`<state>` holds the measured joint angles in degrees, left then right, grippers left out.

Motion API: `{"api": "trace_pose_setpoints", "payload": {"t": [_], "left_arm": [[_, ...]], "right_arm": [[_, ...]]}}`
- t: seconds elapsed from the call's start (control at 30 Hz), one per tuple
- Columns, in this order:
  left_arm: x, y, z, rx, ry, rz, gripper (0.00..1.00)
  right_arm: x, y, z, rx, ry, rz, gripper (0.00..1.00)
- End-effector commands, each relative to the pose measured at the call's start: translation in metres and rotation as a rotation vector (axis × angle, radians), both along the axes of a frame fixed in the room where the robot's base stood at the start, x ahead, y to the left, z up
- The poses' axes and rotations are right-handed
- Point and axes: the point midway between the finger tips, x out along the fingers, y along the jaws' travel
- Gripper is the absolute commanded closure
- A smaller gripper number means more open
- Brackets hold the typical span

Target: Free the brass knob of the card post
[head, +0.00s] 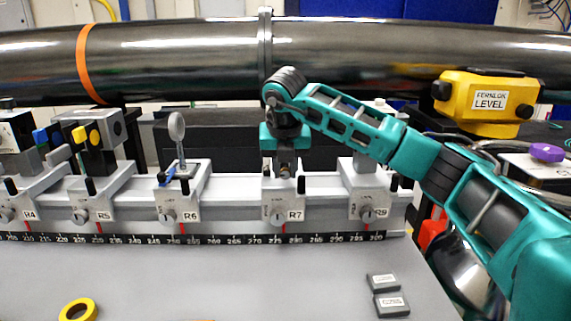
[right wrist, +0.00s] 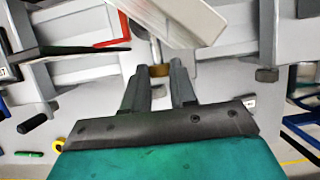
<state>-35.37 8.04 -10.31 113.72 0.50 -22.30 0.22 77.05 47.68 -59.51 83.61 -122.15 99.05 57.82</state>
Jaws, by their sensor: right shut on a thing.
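My right gripper (head: 285,163) reaches down over the rail carrier marked R7 (head: 278,200), and its fingers look close to the top of that carrier. In the right wrist view the two dark fingers (right wrist: 161,70) stand on either side of the brass knob (right wrist: 158,71) and are shut on it. A thin metal post (right wrist: 155,47) runs from the knob toward a tilted pale card (right wrist: 178,18). In the head view the card and knob are hidden behind my gripper. My left gripper is not in view.
Carriers R6 (head: 185,200) and R9 (head: 365,205) stand either side on the rail. A dark beam pipe (head: 190,60) crosses behind. A yellow level (head: 489,103) is at right.

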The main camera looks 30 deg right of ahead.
Motion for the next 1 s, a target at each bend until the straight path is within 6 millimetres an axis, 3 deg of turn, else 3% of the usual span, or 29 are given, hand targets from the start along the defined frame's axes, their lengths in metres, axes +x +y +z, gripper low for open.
{"api": "trace_pose_setpoints", "payload": {"t": [0.03,0.07,0.17,0.43,0.57,1.0], "left_arm": [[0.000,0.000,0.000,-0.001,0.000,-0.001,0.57],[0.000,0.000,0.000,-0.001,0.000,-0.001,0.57],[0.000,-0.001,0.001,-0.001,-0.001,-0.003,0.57],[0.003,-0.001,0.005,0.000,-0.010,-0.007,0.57],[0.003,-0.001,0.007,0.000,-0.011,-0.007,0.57],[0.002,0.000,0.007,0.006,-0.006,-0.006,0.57]], "right_arm": [[0.001,0.000,0.001,-0.001,-0.004,0.000,1.00],[0.001,0.000,0.001,-0.001,-0.004,0.000,0.72],[0.001,0.000,0.001,-0.001,-0.004,0.000,0.63],[0.000,0.000,0.002,0.001,-0.003,0.001,0.63],[-0.004,0.003,0.015,0.001,-0.005,0.002,0.63],[-0.033,0.022,0.099,0.001,-0.006,0.002,0.63]]}}
